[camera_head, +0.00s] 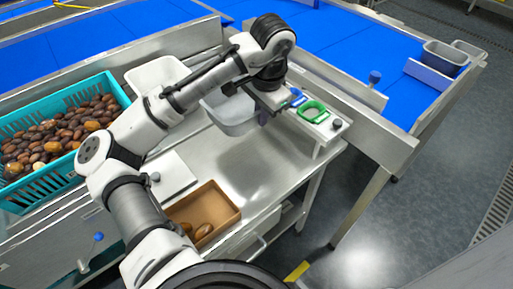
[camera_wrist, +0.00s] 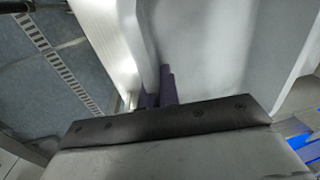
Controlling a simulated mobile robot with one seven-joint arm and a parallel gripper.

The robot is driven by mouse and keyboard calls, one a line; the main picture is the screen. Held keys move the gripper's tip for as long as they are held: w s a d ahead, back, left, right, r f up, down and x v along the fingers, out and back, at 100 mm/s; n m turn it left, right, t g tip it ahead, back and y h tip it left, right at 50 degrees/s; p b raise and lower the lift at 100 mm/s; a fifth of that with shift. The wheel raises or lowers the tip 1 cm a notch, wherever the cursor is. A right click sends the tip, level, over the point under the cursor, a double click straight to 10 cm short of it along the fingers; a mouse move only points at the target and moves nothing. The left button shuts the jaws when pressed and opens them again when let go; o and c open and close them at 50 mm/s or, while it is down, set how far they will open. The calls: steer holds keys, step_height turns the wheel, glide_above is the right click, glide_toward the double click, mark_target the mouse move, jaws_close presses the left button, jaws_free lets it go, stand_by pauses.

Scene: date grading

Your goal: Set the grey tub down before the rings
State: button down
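The grey tub (camera_head: 232,118) hangs under my forearm, over the steel table, in the head view. It also fills much of the wrist view as a pale wall (camera_wrist: 205,50). My gripper (camera_head: 264,117) is at the tub's right side, and its dark fingers (camera_wrist: 160,88) look closed on the tub's rim. The green ring (camera_head: 313,121) and the blue ring (camera_head: 297,97) are on a narrow white stand just right of my gripper. My arm hides part of the tub's rim.
A white tub (camera_head: 152,75) stands behind my arm. A teal crate (camera_head: 48,183) of dates is at left, a brown tray (camera_head: 222,188) with a few dates at the front. Bare steel tabletop (camera_head: 255,165) lies before the stand. A blue conveyor (camera_head: 345,50) runs behind.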

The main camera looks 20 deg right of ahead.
mark_target(259, 157)
step_height(259, 157, down, 13)
steer(key=shift+w+f+p, duration=0.1)
steer(key=shift+f+p, duration=0.05)
steer(key=shift+p, duration=0.25)
steer(key=shift+f, duration=0.15)
steer(key=c, duration=1.6)
jaws_free()
steer(key=shift+c, duration=0.2)
step_height(259, 157, up, 12)
steer(key=s+b, duration=0.1)
steer(key=shift+s+d, duration=0.2)
steer(key=shift+s, duration=0.05)
